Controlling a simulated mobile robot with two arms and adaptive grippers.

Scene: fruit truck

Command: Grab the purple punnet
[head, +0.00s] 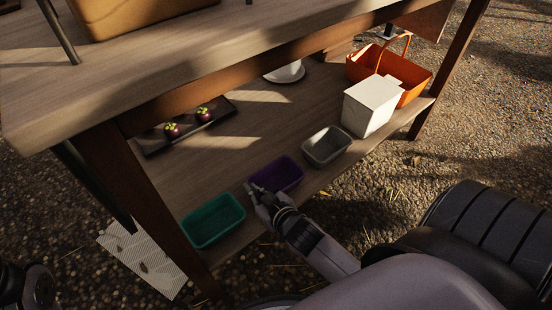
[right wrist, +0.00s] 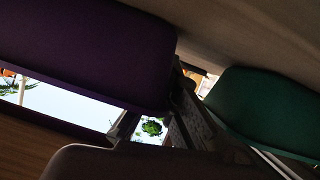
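The purple punnet (head: 283,176) sits on the lower shelf near its front edge, between a green punnet and a grey one. My right gripper (head: 257,193) is at its near left side, with the fingertips close to or touching its wall. In the right wrist view the purple punnet (right wrist: 85,55) fills the upper left, close to the camera, and a finger (right wrist: 187,110) shows beside its edge in shadow. I cannot tell whether the fingers are closed on the wall. My left gripper is not in view; a dark part of my left arm shows at the lower left.
The green punnet (head: 212,221) is just left of the gripper; the grey punnet (head: 326,147) is to the right. A white box (head: 371,106) and an orange basket (head: 412,72) stand farther right. A dark tray (head: 160,139) holds purple fruit. The upper shelf (head: 190,50) overhangs behind.

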